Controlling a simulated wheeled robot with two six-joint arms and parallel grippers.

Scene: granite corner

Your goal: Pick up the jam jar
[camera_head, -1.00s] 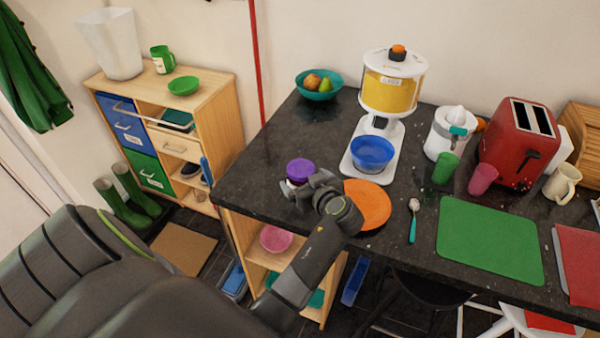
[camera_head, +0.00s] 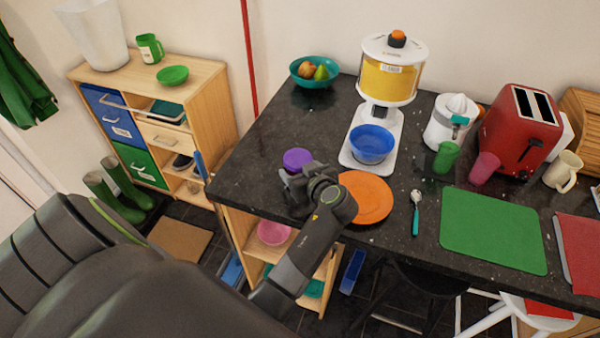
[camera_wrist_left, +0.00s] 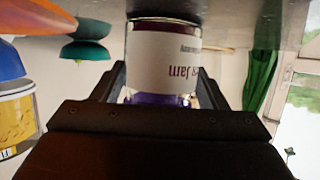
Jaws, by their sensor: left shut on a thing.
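The jam jar (camera_head: 297,159) has a purple lid and is at the left part of the dark countertop, beside an orange plate. My left gripper (camera_head: 292,182) is at its near side and hides most of its body. In the left wrist view the jam jar (camera_wrist_left: 163,60) shows upside down, with a white label reading "Jam" and the purple lid low in the picture. The left gripper's fingers (camera_wrist_left: 161,88) are shut on it from both sides. I cannot tell whether its base touches the counter. My right gripper is not in view.
The orange plate (camera_head: 368,197) lies close to the right of my left gripper. A food dispenser (camera_head: 391,75) with a blue bowl (camera_head: 372,143) stands behind it. A spoon (camera_head: 416,210) and a green mat (camera_head: 493,231) lie to the right.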

